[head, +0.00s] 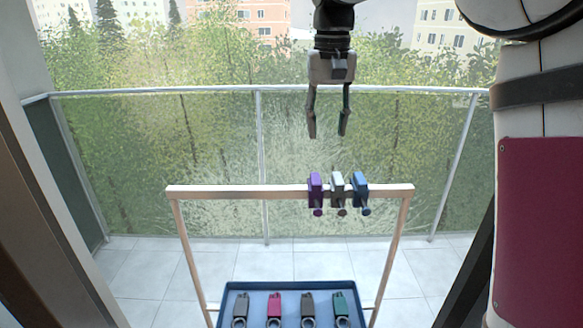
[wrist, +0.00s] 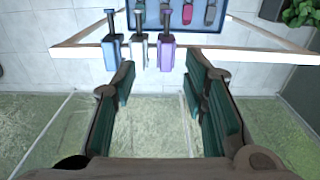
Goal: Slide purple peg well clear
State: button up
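The purple peg (head: 316,191) sits on the top bar of a wooden frame (head: 235,191). It is the leftmost of three pegs set close together right of the bar's middle. My gripper (head: 327,133) is open and empty above the bar, over the pegs. In the wrist view the purple peg (wrist: 166,53) shows ahead, between my two open fingers (wrist: 160,90) and apart from them.
A blue tray (head: 226,296) below the frame holds several pegs or clips, among them a red one (head: 274,306). A railing (head: 150,94) stands behind. The bar left of the purple peg is bare. A green plant (wrist: 301,12) shows in the wrist view.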

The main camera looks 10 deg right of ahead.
aim_at(318, 181)
jog(key=w+f, duration=0.1)
jog(key=f, duration=0.4)
jog(key=w+f+p, duration=0.1)
jog(key=f, duration=0.4)
jog(key=w+f+p, duration=0.1)
jog(key=f, duration=0.4)
jog(key=shift+w, duration=0.1)
grip_shut()
